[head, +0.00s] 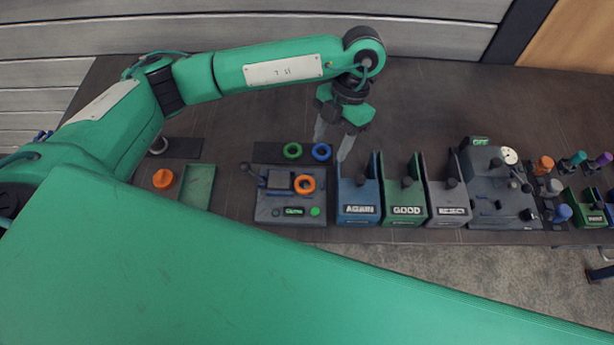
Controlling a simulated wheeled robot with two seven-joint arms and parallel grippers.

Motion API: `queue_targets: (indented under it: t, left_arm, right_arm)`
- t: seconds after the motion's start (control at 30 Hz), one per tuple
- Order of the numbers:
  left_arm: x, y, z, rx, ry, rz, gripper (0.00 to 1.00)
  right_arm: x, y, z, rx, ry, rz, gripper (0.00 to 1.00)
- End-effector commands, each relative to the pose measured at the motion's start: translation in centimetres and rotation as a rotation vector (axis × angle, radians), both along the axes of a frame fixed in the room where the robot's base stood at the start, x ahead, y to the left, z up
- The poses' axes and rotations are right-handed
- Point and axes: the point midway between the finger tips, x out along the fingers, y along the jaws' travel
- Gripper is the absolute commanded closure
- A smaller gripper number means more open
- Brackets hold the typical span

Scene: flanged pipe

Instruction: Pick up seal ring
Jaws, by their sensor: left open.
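Ring-shaped pieces that could be seal rings lie near the middle of the table. A green ring (292,151) and a blue ring (321,152) sit side by side on a dark mat. An orange ring (304,184) sits on a grey device in front of them. My left gripper (332,148) points down with its fingers spread and nothing between them that I can make out. Its fingertips are close to the blue ring, toward its right side. I cannot tell how high they are above it. My right gripper is not in view.
The grey device (268,208) has a lever and buttons. Right of it stand a blue bin (357,211), a green bin (405,210) and a grey bin (448,211). A green tray (197,187) and an orange part (163,179) lie left. The table's back right is clear.

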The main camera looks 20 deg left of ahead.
Motion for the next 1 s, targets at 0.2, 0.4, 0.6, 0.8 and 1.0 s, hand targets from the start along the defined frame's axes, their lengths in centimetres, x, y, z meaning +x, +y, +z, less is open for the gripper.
queue_targets:
  t: [0.2, 0.4, 0.6, 0.8, 1.0]
  left_arm:
    - [0.3, 1.7, -0.7, 0.076, -0.019, 0.004, 0.47]
    - [-1.0, 2.3, -3.8, 0.075, -0.016, 0.005, 0.47]
    - [-2.0, 2.9, -6.8, 0.072, -0.019, 0.004, 0.47]
    - [-2.4, 3.1, -7.9, 0.072, -0.018, 0.003, 0.47]
    - [-3.2, 3.7, -10.0, 0.071, -0.016, 0.003, 0.47]
  right_arm:
    - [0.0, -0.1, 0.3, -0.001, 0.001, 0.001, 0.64]
    - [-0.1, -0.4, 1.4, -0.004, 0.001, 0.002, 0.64]
    - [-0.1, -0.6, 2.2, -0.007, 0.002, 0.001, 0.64]
    - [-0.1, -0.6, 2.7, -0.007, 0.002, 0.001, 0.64]
    - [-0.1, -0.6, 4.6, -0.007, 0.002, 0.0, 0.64]
